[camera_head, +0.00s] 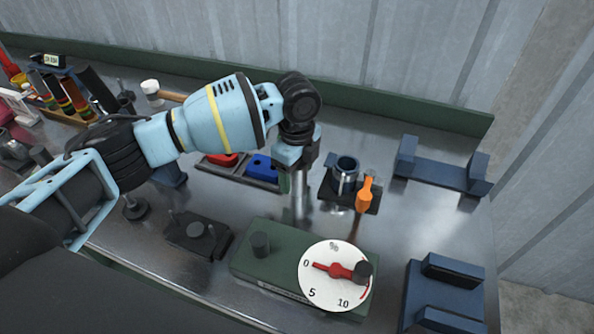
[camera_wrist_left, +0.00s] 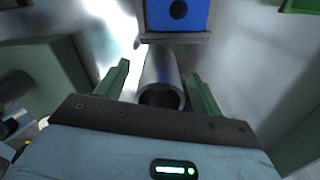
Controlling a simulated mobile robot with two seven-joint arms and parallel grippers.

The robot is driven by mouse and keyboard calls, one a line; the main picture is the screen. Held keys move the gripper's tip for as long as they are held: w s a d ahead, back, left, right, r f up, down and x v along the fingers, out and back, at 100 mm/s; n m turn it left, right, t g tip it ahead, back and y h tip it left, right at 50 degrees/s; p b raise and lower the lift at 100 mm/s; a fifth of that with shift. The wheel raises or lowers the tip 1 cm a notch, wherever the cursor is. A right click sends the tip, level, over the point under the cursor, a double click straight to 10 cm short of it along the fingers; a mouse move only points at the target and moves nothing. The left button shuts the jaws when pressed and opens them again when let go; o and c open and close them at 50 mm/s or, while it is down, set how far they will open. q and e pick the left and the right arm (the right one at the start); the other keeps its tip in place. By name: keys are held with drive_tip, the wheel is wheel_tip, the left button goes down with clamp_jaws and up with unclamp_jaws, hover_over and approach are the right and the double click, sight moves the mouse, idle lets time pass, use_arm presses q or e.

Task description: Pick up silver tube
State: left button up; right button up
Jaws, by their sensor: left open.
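The silver tube (camera_wrist_left: 162,68) lies between the two green fingers of my left gripper (camera_wrist_left: 158,74) in the left wrist view. Its dark open end faces the camera. The fingers are open, with a gap visible on each side of the tube. In the head view, my left gripper (camera_head: 293,180) points down over the bench, and part of the silver tube (camera_head: 301,195) shows upright at its fingers. The wrist hides the tube's top there. My right gripper is not in view.
A blue bin (camera_head: 262,168) and a red bin (camera_head: 222,159) sit left of the gripper. A clamp fixture with an orange handle (camera_head: 366,193) stands close on its right. A green box with a white dial (camera_head: 335,275) is in front. Blue brackets (camera_head: 440,175) stand at right.

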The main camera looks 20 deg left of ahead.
use_arm(q)
wheel_tip(320, 180, down, 2)
drive_tip(key=shift+f, duration=0.1)
drive_tip(key=c, duration=1)
drive_tip(key=shift+r, duration=0.2)
